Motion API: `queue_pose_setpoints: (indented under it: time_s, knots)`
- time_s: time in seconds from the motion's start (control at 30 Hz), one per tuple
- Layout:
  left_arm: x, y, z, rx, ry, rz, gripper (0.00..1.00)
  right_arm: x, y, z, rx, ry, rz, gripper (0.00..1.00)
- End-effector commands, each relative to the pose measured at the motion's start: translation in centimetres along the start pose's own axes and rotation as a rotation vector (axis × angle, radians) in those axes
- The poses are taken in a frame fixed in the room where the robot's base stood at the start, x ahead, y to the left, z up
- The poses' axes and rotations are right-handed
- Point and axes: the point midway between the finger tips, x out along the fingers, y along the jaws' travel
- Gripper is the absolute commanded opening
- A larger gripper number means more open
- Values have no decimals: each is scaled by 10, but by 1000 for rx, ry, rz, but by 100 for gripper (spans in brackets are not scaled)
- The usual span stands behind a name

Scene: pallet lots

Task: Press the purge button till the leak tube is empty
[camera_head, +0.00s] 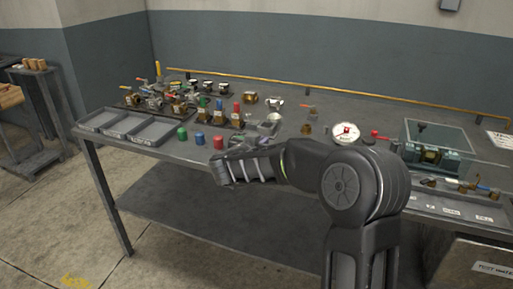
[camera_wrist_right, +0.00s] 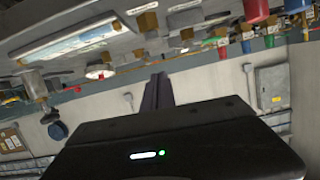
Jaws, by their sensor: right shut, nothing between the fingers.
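My right gripper (camera_head: 243,143) is at the front edge of the workbench (camera_head: 165,148), beside the red cap, partly hidden by my own wrist. In the right wrist view its fingers (camera_wrist_right: 157,82) are together with nothing between them. A round white dial gauge (camera_head: 345,132) with a red mark stands on the bench right of the gripper. A small red knob (camera_head: 375,134) is beside the gauge. A long clear, pale part (camera_wrist_right: 70,42) shows in the tilted wrist view; I cannot tell whether it is the leak tube. I cannot pick out the purge button. My left gripper is out of view.
Green (camera_head: 182,134), blue (camera_head: 199,139) and red (camera_head: 218,142) caps stand along the front edge. Grey trays (camera_head: 125,127) lie at the left. Several valves crowd the back left. A clear-sided box (camera_head: 437,146) stands at the right. A copper pipe (camera_head: 310,88) runs behind.

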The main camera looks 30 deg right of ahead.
Motion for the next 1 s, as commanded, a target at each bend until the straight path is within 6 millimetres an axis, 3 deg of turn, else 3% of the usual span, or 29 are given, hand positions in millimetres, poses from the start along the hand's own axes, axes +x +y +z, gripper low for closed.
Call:
queue_pose_setpoints:
  time_s: [0.07, 0.1, 0.3, 0.77, 1.0]
  knots:
    - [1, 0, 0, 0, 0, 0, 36, 17, 1, 1, 0, -1, 3, 0]
    - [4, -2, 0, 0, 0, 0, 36, 19, 0, 11, -4, -4, 1, 0]
    - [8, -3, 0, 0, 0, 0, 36, 23, 0, 34, -2, -2, -1, 0]
    - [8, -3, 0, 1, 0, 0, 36, 24, 0, 40, -1, -1, -1, 0]
    - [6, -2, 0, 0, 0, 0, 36, 30, 0, 60, -2, -4, -1, 0]
